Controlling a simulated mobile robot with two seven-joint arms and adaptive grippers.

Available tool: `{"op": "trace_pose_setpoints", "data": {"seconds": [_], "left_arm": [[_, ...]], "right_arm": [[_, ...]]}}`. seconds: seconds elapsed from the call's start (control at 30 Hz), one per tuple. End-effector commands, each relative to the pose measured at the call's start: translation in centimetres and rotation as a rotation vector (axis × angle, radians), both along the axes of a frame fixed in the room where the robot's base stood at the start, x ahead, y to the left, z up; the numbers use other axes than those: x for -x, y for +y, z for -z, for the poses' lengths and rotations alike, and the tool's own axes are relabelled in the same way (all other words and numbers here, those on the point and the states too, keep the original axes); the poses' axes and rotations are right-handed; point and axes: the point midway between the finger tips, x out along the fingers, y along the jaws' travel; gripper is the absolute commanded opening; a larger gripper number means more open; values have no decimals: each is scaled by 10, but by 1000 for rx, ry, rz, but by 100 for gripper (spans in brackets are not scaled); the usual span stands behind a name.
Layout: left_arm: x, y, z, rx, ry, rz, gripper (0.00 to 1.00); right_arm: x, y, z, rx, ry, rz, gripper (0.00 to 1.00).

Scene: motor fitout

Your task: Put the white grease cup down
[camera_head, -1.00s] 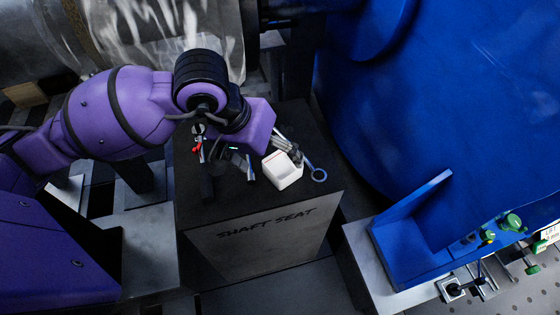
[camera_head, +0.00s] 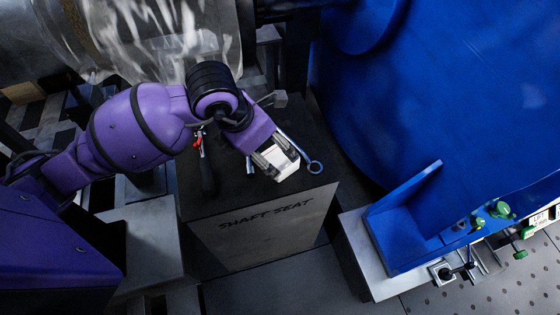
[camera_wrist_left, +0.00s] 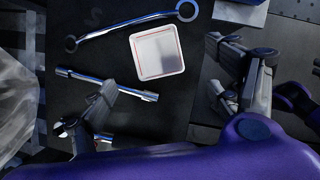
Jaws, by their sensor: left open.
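The white grease cup (camera_head: 287,170), a small square cup with a thin red line inside its rim, stands upright on the black top of the shaft seat block (camera_head: 270,213). My left gripper (camera_head: 272,154) is open just above and behind it in the head view, hiding part of it. In the left wrist view the cup (camera_wrist_left: 157,52) lies between the lines of the two spread fingers (camera_wrist_left: 162,70), with gaps on both sides. Nothing is seen gripped. My right gripper is not in view.
A ring-ended wrench (camera_head: 315,167) lies right beside the cup. A steel bar tool (camera_wrist_left: 107,83) lies on its other side in the wrist view. A red-and-black hand tool (camera_head: 204,160) lies further left. A large blue housing (camera_head: 450,90) rises to the right.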

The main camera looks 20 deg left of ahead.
Motion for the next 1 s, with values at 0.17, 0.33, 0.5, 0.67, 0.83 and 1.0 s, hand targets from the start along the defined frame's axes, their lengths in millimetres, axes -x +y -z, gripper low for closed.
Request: {"op": "trace_pose_setpoints", "data": {"seconds": [0.17,0.33,0.5,0.67,0.83,1.0], "left_arm": [[-4,-3,13,11,10,-33,83],[-12,-7,30,10,9,-30,83],[-24,-11,51,11,10,-30,83],[-30,-15,68,9,7,-29,83],[-31,-15,70,10,6,-28,83],[-31,-15,70,9,6,-27,74]], "right_arm": [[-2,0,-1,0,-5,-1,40],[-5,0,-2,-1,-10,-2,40],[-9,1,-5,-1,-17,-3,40],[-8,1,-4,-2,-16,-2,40],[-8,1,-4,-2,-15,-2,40],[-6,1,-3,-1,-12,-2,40]]}}
